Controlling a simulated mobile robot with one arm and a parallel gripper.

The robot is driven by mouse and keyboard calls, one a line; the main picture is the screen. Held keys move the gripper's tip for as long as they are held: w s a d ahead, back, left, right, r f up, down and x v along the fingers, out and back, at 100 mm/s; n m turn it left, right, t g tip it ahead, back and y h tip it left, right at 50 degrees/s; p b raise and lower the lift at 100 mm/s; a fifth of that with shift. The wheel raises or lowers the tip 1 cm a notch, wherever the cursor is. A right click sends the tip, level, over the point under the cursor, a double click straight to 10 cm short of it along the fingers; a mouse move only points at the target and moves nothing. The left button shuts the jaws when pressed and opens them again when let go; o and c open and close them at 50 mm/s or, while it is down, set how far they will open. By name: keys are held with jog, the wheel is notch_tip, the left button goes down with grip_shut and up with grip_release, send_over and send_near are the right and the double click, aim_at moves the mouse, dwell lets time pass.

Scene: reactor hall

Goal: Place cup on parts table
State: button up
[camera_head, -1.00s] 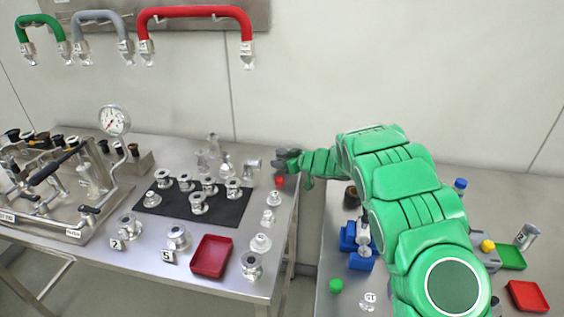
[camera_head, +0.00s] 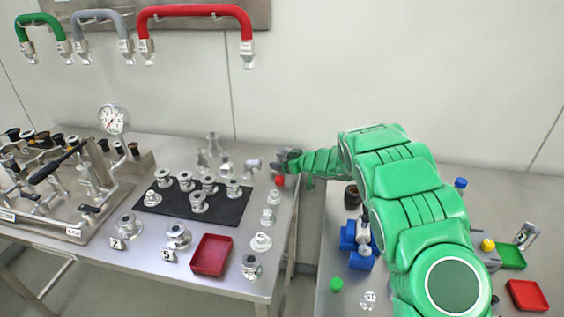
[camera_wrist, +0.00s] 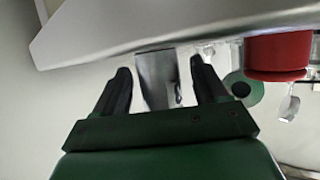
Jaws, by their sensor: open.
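My gripper (camera_head: 279,161) is at the right edge of the left steel table (camera_head: 120,265), its fingers pointing left. In the wrist view my gripper (camera_wrist: 163,75) is open, and a grey metallic shape (camera_wrist: 155,78) shows between or beyond the fingers. I cannot tell what it is. A small red cup-like piece (camera_head: 280,181) stands by the fingers near the table edge; a red cylinder shows right of the fingers in the wrist view (camera_wrist: 278,55), apart from them. A dark cup-like piece (camera_head: 352,195) stands on the right table (camera_head: 325,270), partly behind my arm. Which piece is the task's cup is unclear.
A black mat (camera_head: 160,209) with several metal fittings, a red tray (camera_head: 211,256) and a gauge (camera_head: 114,120) are on the left table. Blue blocks (camera_head: 348,236), a green tray (camera_head: 511,257) and a red tray (camera_head: 527,296) are on the right table. A gap separates the tables.

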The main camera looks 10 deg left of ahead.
aim_at(286, 154)
jog(key=shift+o, duration=0.2)
jog(key=shift+w+r+v, duration=0.1)
jog(key=shift+r+v, duration=0.1)
jog(key=shift+v, duration=1.65)
jog(key=shift+w+r+v, duration=0.1)
jog(key=shift+r+v, duration=0.1)
jog(key=shift+v, duration=1.65)
jog(key=shift+a, duration=0.1)
notch_tip(286, 154, up, 2)
jog(key=shift+s+r+m+t, duration=0.1)
jog(key=shift+r+m+t, duration=0.1)
jog(key=shift+m+t, duration=0.1)
jog(key=shift+x, duration=3.95)
jog(key=shift+s, duration=0.15)
